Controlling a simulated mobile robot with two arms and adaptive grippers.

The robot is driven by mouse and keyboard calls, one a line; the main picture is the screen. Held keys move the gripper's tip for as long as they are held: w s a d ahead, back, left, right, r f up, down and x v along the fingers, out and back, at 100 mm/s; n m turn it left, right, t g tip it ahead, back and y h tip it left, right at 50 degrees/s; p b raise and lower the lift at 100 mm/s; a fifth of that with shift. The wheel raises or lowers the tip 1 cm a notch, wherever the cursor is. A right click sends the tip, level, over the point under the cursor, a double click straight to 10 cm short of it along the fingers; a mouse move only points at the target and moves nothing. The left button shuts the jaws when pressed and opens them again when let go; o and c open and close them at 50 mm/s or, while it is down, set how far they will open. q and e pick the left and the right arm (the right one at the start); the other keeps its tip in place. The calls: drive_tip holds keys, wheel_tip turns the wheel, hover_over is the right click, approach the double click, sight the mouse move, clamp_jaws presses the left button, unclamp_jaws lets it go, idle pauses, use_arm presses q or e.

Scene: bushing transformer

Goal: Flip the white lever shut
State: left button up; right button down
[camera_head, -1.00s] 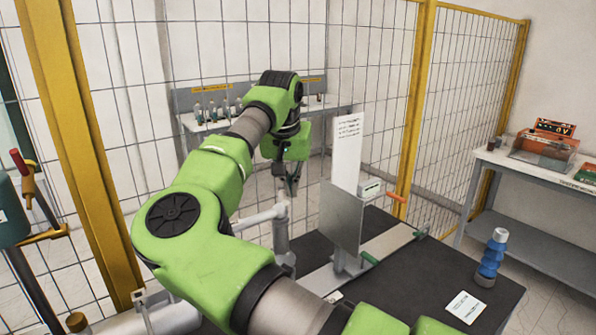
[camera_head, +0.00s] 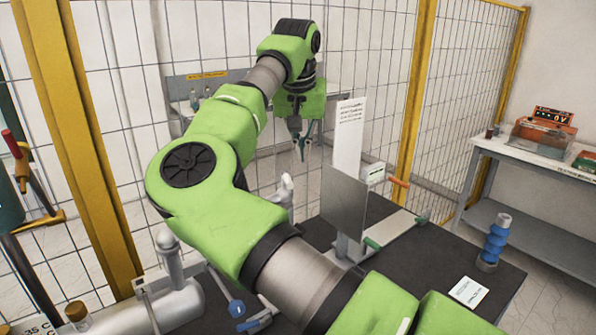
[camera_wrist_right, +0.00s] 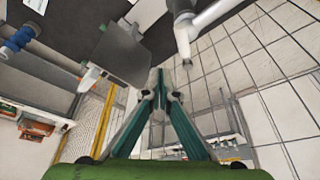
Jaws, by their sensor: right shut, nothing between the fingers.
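A pale grey-white bar (camera_head: 286,188), which looks like the white lever, stands near the dark table's far left edge, partly hidden behind my green right arm. In the right wrist view it (camera_wrist_right: 187,30) is at the top, beyond the fingertips, with a long part running to the upper right. My right gripper (camera_head: 303,148) points down above it, clear of it in the picture. Its teal fingers (camera_wrist_right: 160,78) come together at the tips with nothing between them. How far the lever is turned cannot be told. My left gripper does not show.
A grey plate (camera_head: 343,203) stands on the dark table (camera_head: 405,270), beside an orange handle (camera_head: 398,182) and a green handle (camera_head: 372,243). A blue ribbed part (camera_head: 492,243) stands at the table's right. A wire fence (camera_head: 470,110) and side bench (camera_head: 535,165) lie beyond.

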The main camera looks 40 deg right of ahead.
drive_tip(key=r, duration=0.2)
drive_tip(key=a+r, duration=0.1)
drive_tip(key=r, duration=0.2)
drive_tip(key=shift+w+a+r, duration=0.15)
drive_tip(key=shift+a+r, duration=0.05)
drive_tip(key=shift+r, duration=0.15)
